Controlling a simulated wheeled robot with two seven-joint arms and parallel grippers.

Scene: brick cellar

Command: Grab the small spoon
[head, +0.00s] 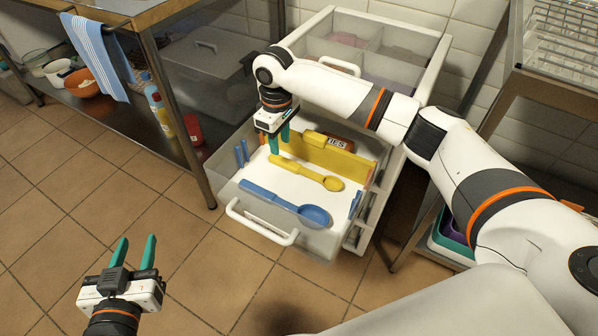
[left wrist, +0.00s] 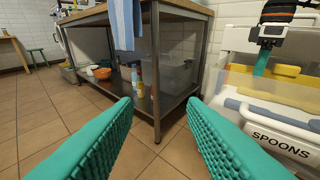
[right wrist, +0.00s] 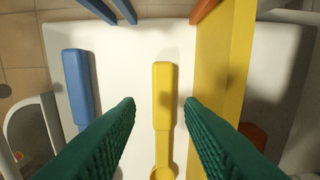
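A small yellow spoon (head: 312,174) and a longer blue spoon (head: 285,203) lie in an open white drawer (head: 222,165). My right gripper (head: 278,143) points down over the handle end of the yellow spoon. In the right wrist view its open fingers (right wrist: 160,103) are on either side of the yellow handle (right wrist: 162,90), with gaps on both sides; whether they are down at handle height I cannot tell. The blue spoon (right wrist: 78,85) lies to the left there. My left gripper (head: 135,252) is open and empty above the floor, left of the drawer.
A yellow divider (head: 325,153) stands just behind the yellow spoon. Blue pegs (head: 241,152) stand at the drawer's left side. A metal table (head: 165,100) is to the left, with bottles on its lower shelf. The drawer front reads SPOONS (left wrist: 280,143). Tiled floor is clear in front.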

